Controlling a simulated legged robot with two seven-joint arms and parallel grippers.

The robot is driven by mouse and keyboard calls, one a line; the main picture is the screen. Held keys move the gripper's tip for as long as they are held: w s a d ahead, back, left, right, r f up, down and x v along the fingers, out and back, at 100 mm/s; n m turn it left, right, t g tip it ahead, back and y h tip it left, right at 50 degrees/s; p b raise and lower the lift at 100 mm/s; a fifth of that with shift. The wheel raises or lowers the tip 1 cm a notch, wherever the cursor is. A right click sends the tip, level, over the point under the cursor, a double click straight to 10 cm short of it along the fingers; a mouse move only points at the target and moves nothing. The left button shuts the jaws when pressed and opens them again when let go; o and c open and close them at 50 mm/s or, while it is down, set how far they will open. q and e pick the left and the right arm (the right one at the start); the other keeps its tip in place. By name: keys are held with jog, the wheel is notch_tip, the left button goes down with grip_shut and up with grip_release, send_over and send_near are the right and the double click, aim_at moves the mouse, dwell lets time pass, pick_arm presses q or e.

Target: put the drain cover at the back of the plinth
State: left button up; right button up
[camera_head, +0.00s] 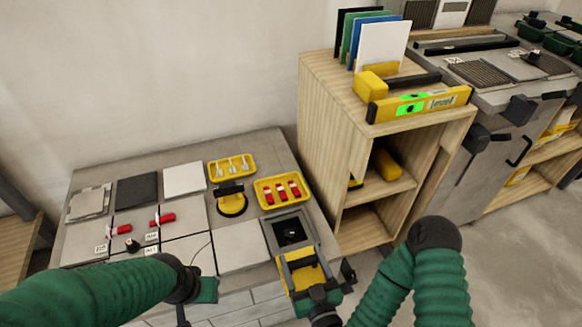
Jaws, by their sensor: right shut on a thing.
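The plinth (128,166) is a grey tiled bench at the lower left. A grey square piece with a dark square centre (303,222), which looks like the drain cover, is at its right front corner. My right gripper (299,254) is shut on its near edge. I cannot tell whether the piece touches the plinth top. At the back of the plinth are a light grey notched plate (90,203), a dark tile (137,190) and a white tile (184,179). My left gripper (202,289) is low over the front edge, its fingers unclear.
Yellow trays (232,158) and (259,199) hold small parts beside a yellow-and-black suction cup (232,205). Red-handled tools (163,219) lie on the tiles. A wooden shelf unit (325,130) with a yellow level (440,101) stands close on the right.

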jog(key=w+d+m+h, duration=0.2)
jog(key=w+d+h, duration=0.1)
jog(key=d, duration=0.5)
jog(key=w+d+m+h, duration=0.1)
jog(key=w+d+h, duration=0.15)
jog(key=d, duration=0.65)
notch_tip(320, 180, up, 36)
jog(key=p, duration=3.5)
jog(key=shift+w+a+t, duration=0.25)
jog(key=shift+w+t, duration=0.15)
jog(key=shift+a+f, duration=0.1)
jog(key=shift+f, duration=0.05)
jog(key=shift+y, duration=0.35)
